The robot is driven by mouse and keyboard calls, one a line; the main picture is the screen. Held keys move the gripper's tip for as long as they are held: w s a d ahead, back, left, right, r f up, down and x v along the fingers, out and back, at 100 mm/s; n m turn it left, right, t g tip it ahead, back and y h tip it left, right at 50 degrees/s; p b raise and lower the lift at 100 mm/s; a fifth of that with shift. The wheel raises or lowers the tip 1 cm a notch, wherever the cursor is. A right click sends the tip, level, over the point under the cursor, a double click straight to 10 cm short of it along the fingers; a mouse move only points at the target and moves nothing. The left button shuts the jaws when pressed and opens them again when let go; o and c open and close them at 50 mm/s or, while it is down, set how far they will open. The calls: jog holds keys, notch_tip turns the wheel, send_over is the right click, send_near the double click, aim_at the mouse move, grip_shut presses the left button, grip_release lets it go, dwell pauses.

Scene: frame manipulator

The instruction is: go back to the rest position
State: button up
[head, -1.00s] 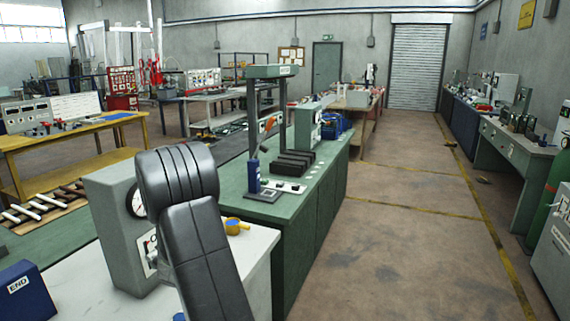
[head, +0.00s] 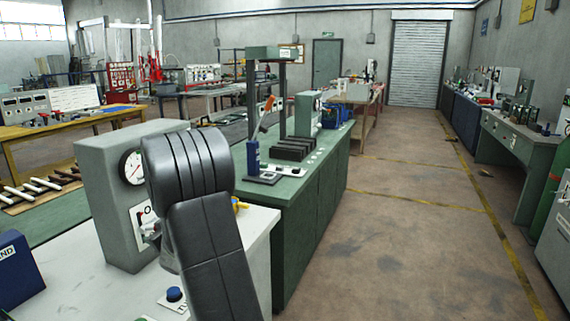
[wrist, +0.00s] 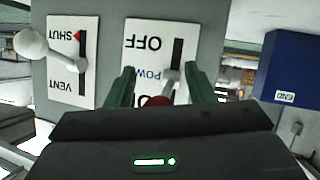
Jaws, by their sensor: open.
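My gripper (wrist: 162,82) shows in the wrist view with two green fingers spread apart. It is open, in front of a grey panel. The wrist picture is upside down. In the head view my black arm stands in front of the grey box (head: 103,190) with a round gauge (head: 132,167), and hides the gripper.
A white-knobbed lever (wrist: 31,44) on a SHUT/VENT plate (wrist: 70,82) is beside the gripper. A blue END block (wrist: 287,68) is at the other side; it also shows in the head view (head: 18,272). A blue button (head: 174,294) sits on the white bench (head: 85,290). The floor aisle (head: 390,230) is clear.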

jog(key=shift+f+b, duration=0.4)
jog(key=shift+b, duration=0.4)
jog(key=y+b, duration=0.1)
jog(key=b, duration=0.1)
jog(key=shift+f+t+b, duration=0.2)
jog(key=shift+t+b, duration=0.1)
jog(key=y+b, duration=0.1)
jog(key=b, duration=0.1)
jog(key=shift+f+t+b, duration=0.2)
jog(key=shift+t+b, duration=0.1)
jog(key=y+b, duration=0.1)
jog(key=b, duration=0.1)
jog(key=f+m+t+b, duration=0.1)
jog(key=b, duration=0.2)
jog(key=shift+w+a+y+b, duration=0.1)
jog(key=shift+a+y+b, duration=0.1)
jog(key=shift+y+b, duration=0.2)
jog(key=shift+v, duration=1.15)
jog(key=shift+r, duration=0.15)
